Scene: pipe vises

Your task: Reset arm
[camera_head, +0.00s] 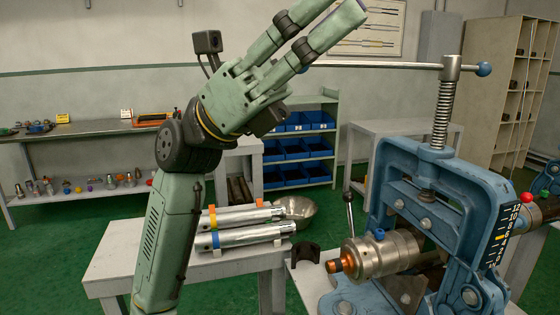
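My arm rises through the left middle of the head view in green and black segments. My gripper (325,18) is at the top, pointing up and to the right. Two green fingers show with a gap between them, and nothing is seen between them. The fingertips reach the top edge of the picture, so they are partly cut off. The gripper is high above the tables and apart from the blue pipe vise (480,200) at the right. The vise has a screw (445,105) with a long handle bar, and a metal fitting with a copper tip (375,255) sits in it.
Two silver pipes (240,236) lie on a white table (120,255) beside a metal bowl (297,211). A shelf with blue bins (298,148) stands behind. A workbench (90,127) with fittings is at the back left. A cubby cabinet (500,70) stands at the back right. Green floor shows between.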

